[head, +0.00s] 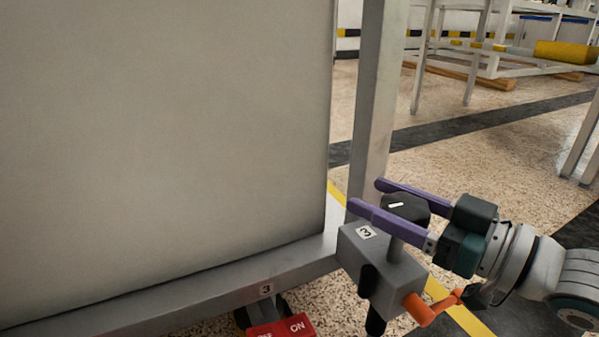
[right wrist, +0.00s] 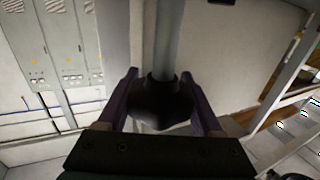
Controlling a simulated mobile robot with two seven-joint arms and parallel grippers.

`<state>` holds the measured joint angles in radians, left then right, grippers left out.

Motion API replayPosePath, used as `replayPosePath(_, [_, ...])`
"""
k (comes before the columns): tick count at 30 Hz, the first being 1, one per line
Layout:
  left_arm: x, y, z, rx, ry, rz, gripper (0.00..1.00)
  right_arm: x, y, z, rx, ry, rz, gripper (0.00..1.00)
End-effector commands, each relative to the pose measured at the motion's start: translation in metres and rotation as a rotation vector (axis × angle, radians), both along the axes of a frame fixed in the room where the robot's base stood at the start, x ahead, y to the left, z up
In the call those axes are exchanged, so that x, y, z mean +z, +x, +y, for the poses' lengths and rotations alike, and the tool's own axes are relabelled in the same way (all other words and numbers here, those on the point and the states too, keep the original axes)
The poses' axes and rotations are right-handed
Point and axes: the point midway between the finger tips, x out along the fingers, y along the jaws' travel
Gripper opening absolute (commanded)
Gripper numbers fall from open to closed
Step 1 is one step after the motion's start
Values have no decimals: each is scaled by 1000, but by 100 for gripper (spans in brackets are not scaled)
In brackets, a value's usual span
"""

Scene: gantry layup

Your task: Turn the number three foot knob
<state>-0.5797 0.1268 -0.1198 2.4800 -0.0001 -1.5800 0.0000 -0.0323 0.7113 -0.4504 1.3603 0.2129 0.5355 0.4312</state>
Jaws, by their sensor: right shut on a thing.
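The number three foot knob (head: 406,209) is black with a white mark on top. It sits on a short post above a grey block (head: 382,262) labelled 3 at the frame's lower corner. My right gripper (head: 366,195) comes in from the right, its two purple fingers on either side of the knob, shut on it. In the right wrist view the knob (right wrist: 162,101) is between the two fingers, with its grey post (right wrist: 167,40) running up the picture. My left gripper is not in view.
A large grey panel (head: 165,130) fills the left. A grey upright (head: 377,95) stands behind the knob. An orange handle (head: 432,306) sticks out of the block. A red ON pedal (head: 282,328) lies under the lower rail (head: 200,295).

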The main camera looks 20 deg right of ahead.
Motion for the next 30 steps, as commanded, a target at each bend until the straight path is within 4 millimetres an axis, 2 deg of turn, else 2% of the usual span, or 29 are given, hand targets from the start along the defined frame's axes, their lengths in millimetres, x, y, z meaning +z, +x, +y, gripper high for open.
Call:
replayPosePath(1, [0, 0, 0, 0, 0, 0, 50, 0, 0, 0, 1, 1, -2, 26])
replayPosePath(5, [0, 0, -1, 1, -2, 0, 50, 1, 0, 0, 1, 1, -2, 12])
replayPosePath(11, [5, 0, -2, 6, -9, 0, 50, 2, 0, 0, -16, 3, -1, 12])
replayPosePath(16, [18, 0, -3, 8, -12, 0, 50, 5, 1, -1, -79, 6, -1, 11])
replayPosePath(24, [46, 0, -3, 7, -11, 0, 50, 5, 2, -6, -273, 9, 2, 12])
replayPosePath(30, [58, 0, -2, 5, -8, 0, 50, 4, 3, -10, -422, 10, 2, 12])
